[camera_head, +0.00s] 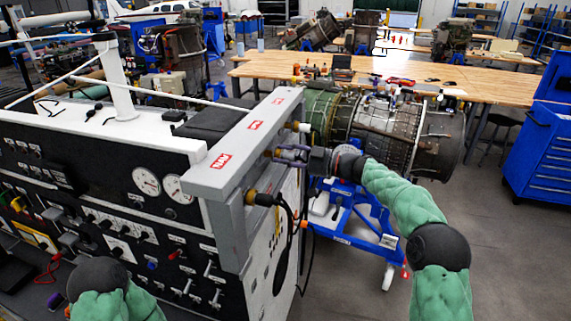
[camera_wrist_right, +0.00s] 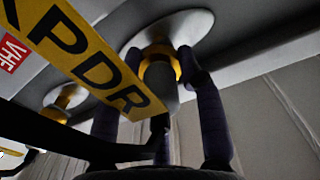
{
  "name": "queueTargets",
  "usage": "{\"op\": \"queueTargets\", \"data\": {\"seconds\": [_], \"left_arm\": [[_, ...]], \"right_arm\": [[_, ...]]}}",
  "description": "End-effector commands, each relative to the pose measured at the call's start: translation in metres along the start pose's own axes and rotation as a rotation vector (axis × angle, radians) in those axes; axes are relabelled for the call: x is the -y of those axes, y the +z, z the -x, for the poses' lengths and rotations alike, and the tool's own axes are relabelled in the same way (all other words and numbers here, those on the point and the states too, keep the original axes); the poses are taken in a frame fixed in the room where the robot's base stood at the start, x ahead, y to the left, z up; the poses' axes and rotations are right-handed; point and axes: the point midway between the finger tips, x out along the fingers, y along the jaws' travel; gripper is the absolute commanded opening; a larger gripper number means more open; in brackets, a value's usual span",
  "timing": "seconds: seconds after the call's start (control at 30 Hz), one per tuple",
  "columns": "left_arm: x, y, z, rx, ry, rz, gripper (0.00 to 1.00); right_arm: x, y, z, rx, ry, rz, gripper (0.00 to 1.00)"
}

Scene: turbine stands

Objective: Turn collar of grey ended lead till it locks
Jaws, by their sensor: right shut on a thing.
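In the right wrist view, a grey lead end (camera_wrist_right: 161,84) with a yellow collar (camera_wrist_right: 158,52) sits at a round metal socket plate (camera_wrist_right: 185,28). My right gripper (camera_wrist_right: 160,68) has its dark purple fingers on both sides of it and is shut on it. A yellow XPDR tag (camera_wrist_right: 95,55) hides part of it. In the head view, my right gripper (camera_head: 280,155) is at the side of the grey housing (camera_head: 225,165); the lead end is mostly hidden there. My left arm (camera_head: 105,290) shows at the bottom left; its gripper is not clear.
Below, a black lead end (camera_head: 264,199) sits at another yellow fitting (camera_head: 250,197), its cable hanging down. A pale fitting (camera_head: 300,127) juts out beyond my gripper. A turbine (camera_head: 400,130) on a blue stand (camera_head: 350,220) stands behind.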

Motion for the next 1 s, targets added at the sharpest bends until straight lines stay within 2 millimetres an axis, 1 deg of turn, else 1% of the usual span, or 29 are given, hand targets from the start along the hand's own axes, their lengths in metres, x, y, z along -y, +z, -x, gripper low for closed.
{"op": "queueTargets", "data": {"seconds": [0.03,0.1,0.4,0.67,1.0], "left_arm": [[0.004,0.000,-0.011,0.000,0.000,0.000,0.65],[0.006,-0.001,-0.018,0.000,0.000,0.000,0.65],[0.013,-0.001,-0.035,0.000,0.000,0.000,0.65],[0.014,-0.002,-0.039,0.000,0.000,0.000,0.65],[0.013,-0.001,-0.035,0.000,0.000,0.000,0.65]], "right_arm": [[0.000,0.003,0.000,-0.003,0.001,-0.037,0.06],[0.000,0.002,0.000,-0.003,0.000,-0.101,0.06],[-0.001,-0.001,0.000,-0.003,0.000,-0.388,0.06],[-0.001,-0.002,0.000,-0.003,0.000,-0.636,0.06],[-0.002,-0.004,0.000,-0.004,0.001,-0.955,0.06]]}}
